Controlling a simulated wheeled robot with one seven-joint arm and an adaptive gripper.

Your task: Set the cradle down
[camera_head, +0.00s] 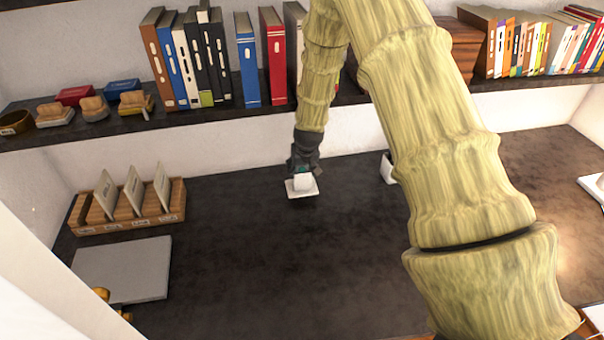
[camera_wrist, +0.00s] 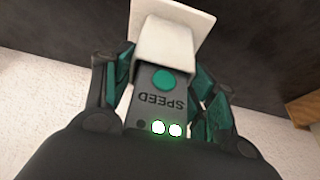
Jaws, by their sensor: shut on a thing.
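The cradle (camera_head: 302,187) is a small white piece with a block on a flat square plate. In the head view it is at my gripper (camera_head: 303,171), just over or on the dark desk; I cannot tell whether it touches. In the wrist view the white cradle (camera_wrist: 168,38) sits at the far end of my gripper (camera_wrist: 166,66), between the teal-padded fingers, which are shut on it. A grey part marked SPEED, with a teal dot, shows between the fingers. The fingers hide part of the cradle's block.
The dark desk (camera_head: 250,255) is clear in front of the cradle. A wooden rack (camera_head: 177,197) with upright cards and a grey pad (camera_head: 125,268) are at left. A small white item (camera_head: 388,168) stands to the right, partly behind my arm. A bookshelf (camera_head: 350,97) runs above the back.

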